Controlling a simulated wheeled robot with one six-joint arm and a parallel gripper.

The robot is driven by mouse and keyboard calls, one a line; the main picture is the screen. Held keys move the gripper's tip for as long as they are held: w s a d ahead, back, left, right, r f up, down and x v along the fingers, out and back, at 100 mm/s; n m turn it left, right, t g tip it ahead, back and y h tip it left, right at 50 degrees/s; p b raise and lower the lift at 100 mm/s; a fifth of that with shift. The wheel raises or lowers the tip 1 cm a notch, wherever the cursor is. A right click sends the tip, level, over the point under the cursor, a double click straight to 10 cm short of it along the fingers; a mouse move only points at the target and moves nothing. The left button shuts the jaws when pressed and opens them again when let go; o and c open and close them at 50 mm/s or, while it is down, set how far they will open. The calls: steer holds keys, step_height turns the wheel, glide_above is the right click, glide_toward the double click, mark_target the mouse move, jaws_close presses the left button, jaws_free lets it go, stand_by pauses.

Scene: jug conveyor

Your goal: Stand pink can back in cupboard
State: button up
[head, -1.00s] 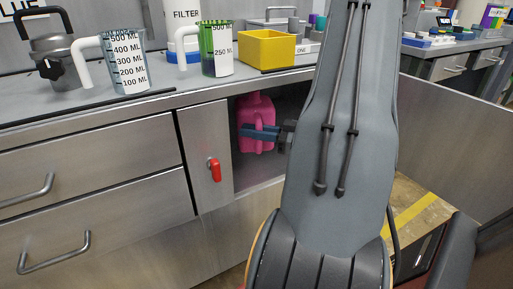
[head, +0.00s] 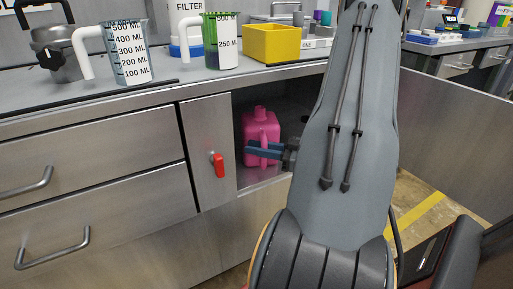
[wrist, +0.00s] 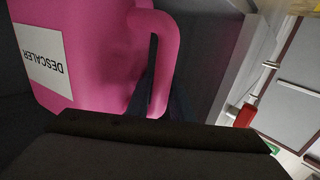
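The pink can (head: 258,124) is inside the open cupboard (head: 240,176), upright and at or very near the cupboard floor. Its handle faces me. My gripper (head: 262,151) reaches in from the right, its blue fingers on either side of the handle and closed on it as far as I can see. In the wrist view the can (wrist: 100,75) fills the upper left, with a white DESCALER label upside down. Its handle (wrist: 165,60) shows there, with the dark fingertips partly hidden behind it. The contact under the can is hard to see.
The open door (head: 455,110) stands out at the right. The counter above carries measuring jugs (head: 127,55) and a yellow bin (head: 273,43). My arm hides the cupboard's right part.

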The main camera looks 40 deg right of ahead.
steer(key=shift+o, duration=1.3)
steer(key=shift+r, duration=0.1)
steer(key=p+v, duration=0.2)
steer(key=v, duration=1)
